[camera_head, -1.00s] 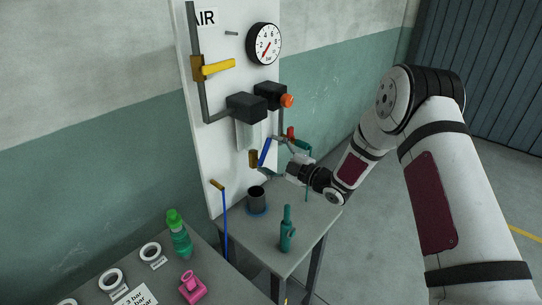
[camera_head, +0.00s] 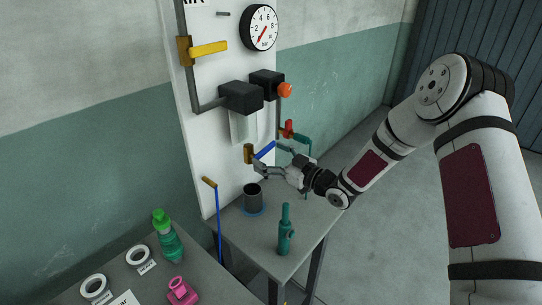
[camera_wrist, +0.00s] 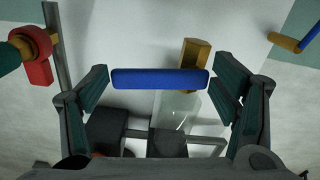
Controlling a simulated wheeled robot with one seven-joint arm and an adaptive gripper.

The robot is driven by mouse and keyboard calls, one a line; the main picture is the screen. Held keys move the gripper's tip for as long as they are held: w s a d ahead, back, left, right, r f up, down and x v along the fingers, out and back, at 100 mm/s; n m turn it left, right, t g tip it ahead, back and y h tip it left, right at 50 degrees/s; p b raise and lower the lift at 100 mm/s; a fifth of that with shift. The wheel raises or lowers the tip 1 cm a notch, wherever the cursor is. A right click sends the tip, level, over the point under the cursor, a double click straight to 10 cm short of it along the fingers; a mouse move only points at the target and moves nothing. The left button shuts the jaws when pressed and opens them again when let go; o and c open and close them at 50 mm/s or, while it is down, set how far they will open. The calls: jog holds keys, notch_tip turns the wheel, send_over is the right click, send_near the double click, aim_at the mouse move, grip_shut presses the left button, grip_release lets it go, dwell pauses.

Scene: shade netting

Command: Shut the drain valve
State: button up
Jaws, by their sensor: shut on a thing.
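The drain valve has a brass body (camera_head: 249,153) low on the white panel and a blue lever (camera_head: 265,150). The lever points right and slightly up in the head view. My gripper (camera_head: 268,167) is at the lever. In the wrist view the blue lever (camera_wrist: 160,78) lies crosswise between my two fingers (camera_wrist: 160,86), its ends close against the pads. The valve's brass body (camera_wrist: 194,62) shows behind its right part. The exact contact is hard to see in the head view.
Above are the yellow lever (camera_head: 208,49), the gauge (camera_head: 259,27), black units and an orange knob (camera_head: 285,90). A dark cup (camera_head: 253,198) and a teal tool (camera_head: 286,232) stand on the small table below.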

jog(key=shift+f+m, duration=0.3)
jog(key=shift+m, duration=0.4)
jog(key=shift+b, duration=0.3)
jog(key=o, duration=1.7)
jog(key=shift+a, duration=0.1)
jog(key=v, duration=1.2)
jog(key=shift+s, duration=0.1)
